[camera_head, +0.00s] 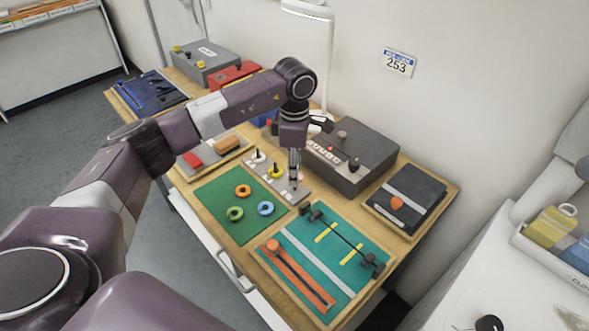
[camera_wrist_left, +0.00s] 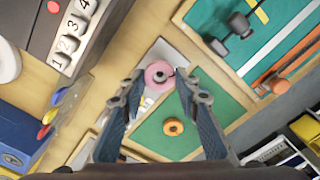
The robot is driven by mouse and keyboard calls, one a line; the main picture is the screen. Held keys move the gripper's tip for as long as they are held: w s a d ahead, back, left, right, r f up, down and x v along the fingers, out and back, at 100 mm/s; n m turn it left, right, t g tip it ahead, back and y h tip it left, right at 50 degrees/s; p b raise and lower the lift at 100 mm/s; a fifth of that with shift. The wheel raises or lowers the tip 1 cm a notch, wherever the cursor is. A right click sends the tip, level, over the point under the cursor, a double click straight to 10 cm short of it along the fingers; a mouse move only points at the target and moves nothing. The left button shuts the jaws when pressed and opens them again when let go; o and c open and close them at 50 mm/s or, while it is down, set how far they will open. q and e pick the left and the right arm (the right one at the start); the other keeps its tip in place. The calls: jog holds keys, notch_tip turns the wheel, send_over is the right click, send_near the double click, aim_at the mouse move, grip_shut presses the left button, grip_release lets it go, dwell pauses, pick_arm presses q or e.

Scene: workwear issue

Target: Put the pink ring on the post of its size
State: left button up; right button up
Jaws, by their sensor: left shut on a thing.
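My left gripper (camera_head: 295,177) points down over the grey post board (camera_head: 264,168). It is shut on the pink ring (camera_head: 300,176); in the left wrist view the pink ring (camera_wrist_left: 159,75) sits between the two fingertips (camera_wrist_left: 159,82). A small dark spot shows at the ring's hole; I cannot tell whether a post is in it. The board carries a row of short posts, one with a yellow part (camera_head: 274,172). The gripper partly covers the board's near end. My right gripper is not in view.
An orange ring (camera_head: 243,190), a green ring (camera_head: 235,213) and a blue ring (camera_head: 265,208) lie on the green mat (camera_head: 222,195). A dark grey box (camera_head: 350,165) stands behind the board. A teal board (camera_head: 330,262) with a bar and an orange slider lies to the right.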

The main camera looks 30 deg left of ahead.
pick_arm(q)
jog(key=shift+f+b, duration=0.3)
jog(key=shift+f, duration=0.1)
dwell(0.3)
jog(key=o, duration=1.2)
jog(key=shift+r+p, duration=2.05)
jog(key=shift+r, duration=1.5)
